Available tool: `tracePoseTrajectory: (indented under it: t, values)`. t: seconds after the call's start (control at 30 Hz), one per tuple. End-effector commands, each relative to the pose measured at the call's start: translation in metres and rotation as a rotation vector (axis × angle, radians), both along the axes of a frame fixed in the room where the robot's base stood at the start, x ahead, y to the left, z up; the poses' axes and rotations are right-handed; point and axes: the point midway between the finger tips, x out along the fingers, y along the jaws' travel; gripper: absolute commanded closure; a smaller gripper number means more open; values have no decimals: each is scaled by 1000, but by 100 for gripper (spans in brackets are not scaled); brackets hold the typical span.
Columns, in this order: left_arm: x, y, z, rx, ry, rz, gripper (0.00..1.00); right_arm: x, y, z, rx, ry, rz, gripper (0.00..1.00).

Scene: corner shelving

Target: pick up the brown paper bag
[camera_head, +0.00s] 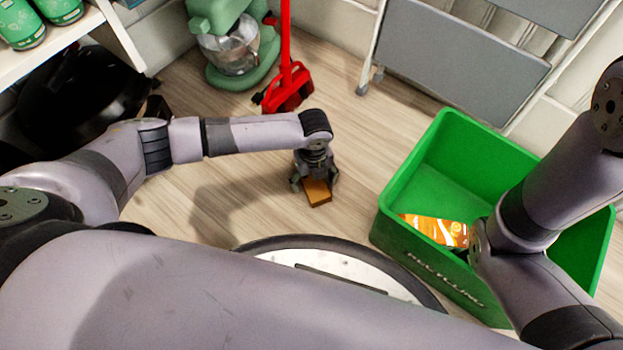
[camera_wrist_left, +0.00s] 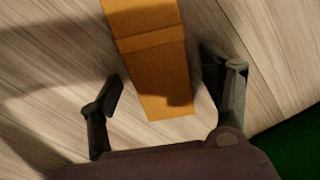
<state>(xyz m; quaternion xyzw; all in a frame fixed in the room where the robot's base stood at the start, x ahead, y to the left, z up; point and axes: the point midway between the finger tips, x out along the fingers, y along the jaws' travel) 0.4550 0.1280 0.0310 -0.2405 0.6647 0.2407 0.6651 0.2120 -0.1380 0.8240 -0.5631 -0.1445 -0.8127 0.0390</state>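The brown paper bag (camera_head: 318,194) lies on the wooden floor near the middle of the head view, partly hidden under my left gripper. It also shows in the left wrist view (camera_wrist_left: 158,75) as an orange-brown strip with a fold across it. My left gripper (camera_head: 315,182) points down over the bag. In the left wrist view its two fingers (camera_wrist_left: 168,88) are spread wide, with the bag's near end between them and gaps on both sides. My right arm comes in at the right of the head view; its gripper is hidden or out of frame.
A green recycling bin (camera_head: 408,172) with an orange-and-white package (camera_head: 436,229) inside stands to the right. A red broom (camera_head: 288,88), a green stand mixer (camera_head: 232,45) and a grey step ladder (camera_head: 455,62) stand behind. Floor around the bag is clear.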

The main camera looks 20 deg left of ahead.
Motion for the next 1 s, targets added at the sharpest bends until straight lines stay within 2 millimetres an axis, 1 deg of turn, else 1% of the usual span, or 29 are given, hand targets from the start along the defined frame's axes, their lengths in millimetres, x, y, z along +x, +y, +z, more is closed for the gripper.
tracePoseTrajectory:
  t: [0.03, 0.07, 0.73, 0.77, 1.0]
  values:
    - [0, 0, 0, 0, 0, 0, 32, 0, 0, 0, 0, 0, 0, 53]
    - [0, 0, 0, 0, 0, 0, 34, 0, 0, 0, 0, 0, 0, 53]
    - [0, 0, 0, 0, 0, 0, 78, 0, 0, 0, 0, 0, 0, 53]
    - [0, 0, 0, 0, 0, 0, 80, 0, 0, 0, 0, 0, 0, 53]
    - [0, 0, 1, 0, 0, 0, 80, 0, 0, 1, 0, 0, -1, 53]
